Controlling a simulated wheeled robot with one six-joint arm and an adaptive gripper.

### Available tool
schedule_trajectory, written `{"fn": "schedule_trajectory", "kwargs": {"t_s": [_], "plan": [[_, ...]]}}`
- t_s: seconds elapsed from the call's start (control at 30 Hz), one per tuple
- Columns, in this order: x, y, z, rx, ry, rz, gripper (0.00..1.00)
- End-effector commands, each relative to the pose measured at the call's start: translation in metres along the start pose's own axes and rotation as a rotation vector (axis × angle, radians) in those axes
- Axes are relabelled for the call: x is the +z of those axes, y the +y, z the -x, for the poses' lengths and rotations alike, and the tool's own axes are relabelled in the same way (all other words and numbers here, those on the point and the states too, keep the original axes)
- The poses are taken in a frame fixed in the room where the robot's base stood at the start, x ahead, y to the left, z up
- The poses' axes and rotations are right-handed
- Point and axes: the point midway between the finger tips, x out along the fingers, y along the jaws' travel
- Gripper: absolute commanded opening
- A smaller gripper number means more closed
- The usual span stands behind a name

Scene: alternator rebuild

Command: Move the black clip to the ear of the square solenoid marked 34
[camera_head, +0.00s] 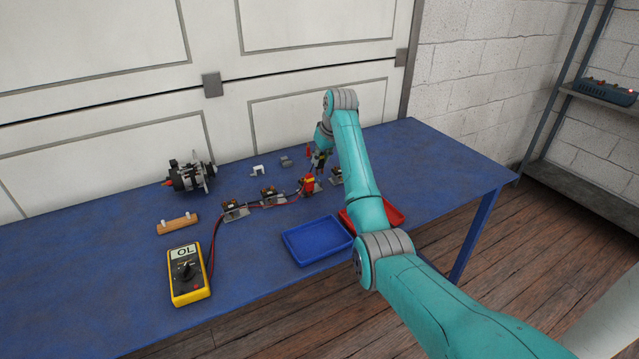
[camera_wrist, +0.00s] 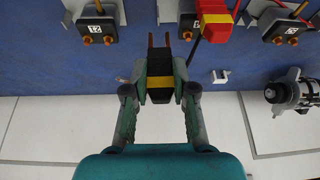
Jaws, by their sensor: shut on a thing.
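My gripper (camera_wrist: 160,82) is shut on the black clip (camera_wrist: 158,68), which has a yellow band and two copper-coloured prongs pointing away from me. It holds the clip in front of the row of solenoids, apart from them. In the head view my gripper (camera_head: 322,150) is over the back of the table, partly hidden by my arm. A solenoid (camera_wrist: 95,30) at the left of the wrist view has a label that seems to read 12. Another solenoid (camera_wrist: 287,28) is at the right; its label is too small to read surely. A red clip (camera_wrist: 213,18) sits on the solenoid between them.
A yellow multimeter (camera_head: 188,278) reading OL stands at the front left, with leads running to the row. An alternator (camera_head: 190,176), a wooden block (camera_head: 177,226), a white bracket (camera_head: 257,170), a blue tray (camera_head: 317,243) and a red tray (camera_head: 392,212) are on the blue table (camera_head: 90,225).

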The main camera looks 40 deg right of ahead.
Motion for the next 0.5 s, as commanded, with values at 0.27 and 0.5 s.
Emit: {"fn": "schedule_trajectory", "kwargs": {"t_s": [0.27,0.5], "plan": [[0.0053,-0.0001,-0.013,0.0,0.001,0.0,0.0],[0.0054,-0.0002,-0.0131,0.0,0.001,0.0,0.0]]}}
